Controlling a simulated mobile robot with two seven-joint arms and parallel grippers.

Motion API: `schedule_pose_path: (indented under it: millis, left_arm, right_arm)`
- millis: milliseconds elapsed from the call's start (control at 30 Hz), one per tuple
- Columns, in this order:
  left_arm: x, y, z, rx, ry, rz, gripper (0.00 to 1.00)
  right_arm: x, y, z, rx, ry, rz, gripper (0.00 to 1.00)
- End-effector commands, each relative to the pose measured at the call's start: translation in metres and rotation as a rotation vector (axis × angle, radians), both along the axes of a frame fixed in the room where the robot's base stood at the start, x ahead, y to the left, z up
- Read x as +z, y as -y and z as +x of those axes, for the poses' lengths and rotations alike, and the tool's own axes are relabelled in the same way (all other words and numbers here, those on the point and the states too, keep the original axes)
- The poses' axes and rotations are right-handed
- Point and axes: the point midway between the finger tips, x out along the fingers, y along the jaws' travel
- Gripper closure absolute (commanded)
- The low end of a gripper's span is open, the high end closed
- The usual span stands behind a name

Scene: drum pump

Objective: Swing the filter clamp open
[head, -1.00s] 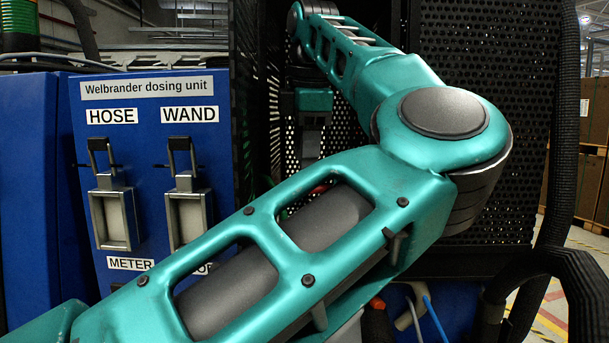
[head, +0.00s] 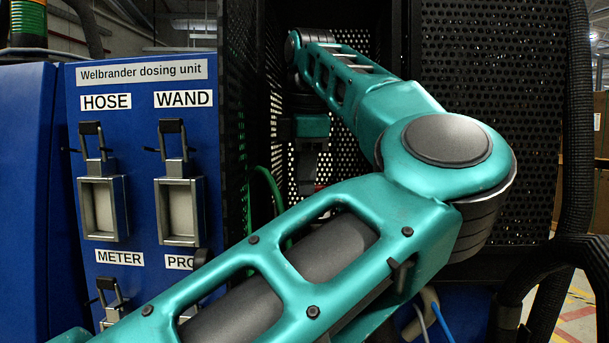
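I cannot make out the filter clamp; my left arm covers much of the middle and lower view. My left gripper (head: 306,180) hangs down, dark and small, at the mesh back of the black cabinet, beyond my forearm. Its fingertips are partly hidden and too dark to tell open from shut. A small bit of red shows close beside its lower end. My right gripper is not in view.
The blue Welbrander dosing unit (head: 143,225) stands at left, with black-handled latches under HOSE (head: 100,190) and WAND (head: 178,195). A green hose (head: 268,185) curves behind my arm. Thick black hoses (head: 575,200) run down the right side.

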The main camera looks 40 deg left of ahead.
Motion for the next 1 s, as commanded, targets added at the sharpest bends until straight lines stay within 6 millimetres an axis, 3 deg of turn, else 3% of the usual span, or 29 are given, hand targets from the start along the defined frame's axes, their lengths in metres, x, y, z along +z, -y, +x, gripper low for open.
schedule_pose_path:
  millis: [267, 1000]
  left_arm:
    - [0.0000, 0.0001, 0.0000, 0.000, 0.000, 0.000, 1.00]
    - [0.0003, -0.0016, 0.0030, 0.009, -0.003, 0.000, 1.00]
  right_arm:
    - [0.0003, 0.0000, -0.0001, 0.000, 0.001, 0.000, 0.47]
    - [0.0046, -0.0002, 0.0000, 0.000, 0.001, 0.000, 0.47]
